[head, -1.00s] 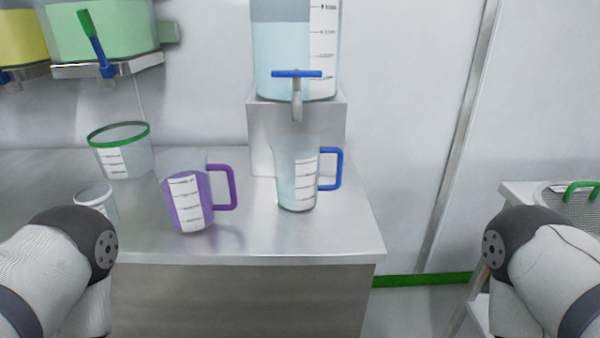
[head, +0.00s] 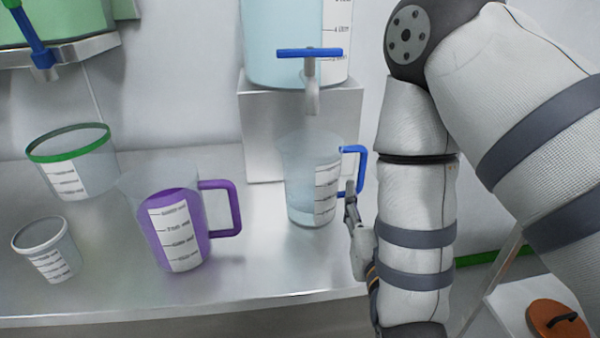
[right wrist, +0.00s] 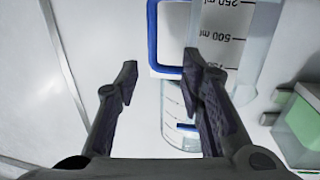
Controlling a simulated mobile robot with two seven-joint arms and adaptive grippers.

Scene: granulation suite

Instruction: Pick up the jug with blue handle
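The jug with blue handle (head: 300,200) stands upright on the steel bench in the head view, below the tank's tap. It is clear, with a white scale label and a little pale liquid low inside. Its blue handle (head: 361,165) points right and is partly hidden by my right gripper (head: 352,200). In the right wrist view, my right gripper (right wrist: 158,72) is open, and the handle (right wrist: 153,35) appears between its fingertips, with the jug's label (right wrist: 222,38) beyond the right finger. No grip on the handle shows. My left gripper is out of view.
A purple-handled jug (head: 172,232) with purple liquid stands left of the blue-handled one. A green-rimmed tub (head: 85,165) and a small clear beaker (head: 45,250) stand further left. The tank (head: 285,40) with blue tap (head: 308,53) sits on a steel block (head: 265,140) behind.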

